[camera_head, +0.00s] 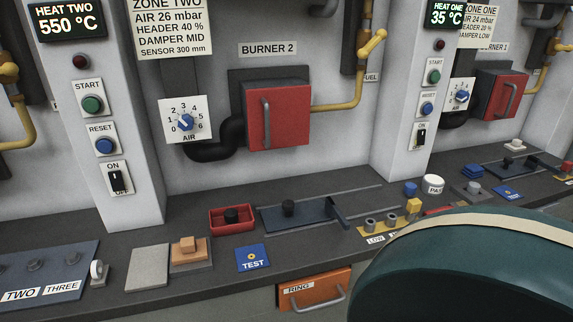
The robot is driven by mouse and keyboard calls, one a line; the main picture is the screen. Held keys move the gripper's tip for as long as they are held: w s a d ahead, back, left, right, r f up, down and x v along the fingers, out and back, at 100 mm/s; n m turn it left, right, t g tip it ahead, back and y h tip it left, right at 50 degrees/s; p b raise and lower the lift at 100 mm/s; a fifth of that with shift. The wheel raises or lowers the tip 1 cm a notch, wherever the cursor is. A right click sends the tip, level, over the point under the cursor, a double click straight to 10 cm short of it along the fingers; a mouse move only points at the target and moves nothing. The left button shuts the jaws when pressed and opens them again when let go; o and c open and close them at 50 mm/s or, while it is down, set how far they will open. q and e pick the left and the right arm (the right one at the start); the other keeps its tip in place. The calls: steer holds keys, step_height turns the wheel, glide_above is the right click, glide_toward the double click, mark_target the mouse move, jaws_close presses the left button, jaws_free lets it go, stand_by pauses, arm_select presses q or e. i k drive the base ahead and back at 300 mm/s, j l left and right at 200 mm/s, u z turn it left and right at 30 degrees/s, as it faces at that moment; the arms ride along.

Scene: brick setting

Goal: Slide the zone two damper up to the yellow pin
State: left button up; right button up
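The zone two damper seems to be the flat blue-grey slide plate (312,211) on the dark ledge below Burner 2. The yellow pin (413,206) stands to the right, on a yellow strip (376,229) with round sockets and a LOW label; other labels are partly hidden. The tab and the pin are apart, with two sockets (370,225) along the strip between them. Neither of my grippers is in view.
A large rounded dark teal shape (470,270) covers the lower right and hides part of the ledge. A red tray (231,219) with a black knob and a blue TEST plate (252,257) sit left of the damper. An orange RING drawer (314,290) is below the ledge (190,288).

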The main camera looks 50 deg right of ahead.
mark_target(291, 216)
steer(key=k+z, duration=0.2)
steer(key=z, duration=1.3)
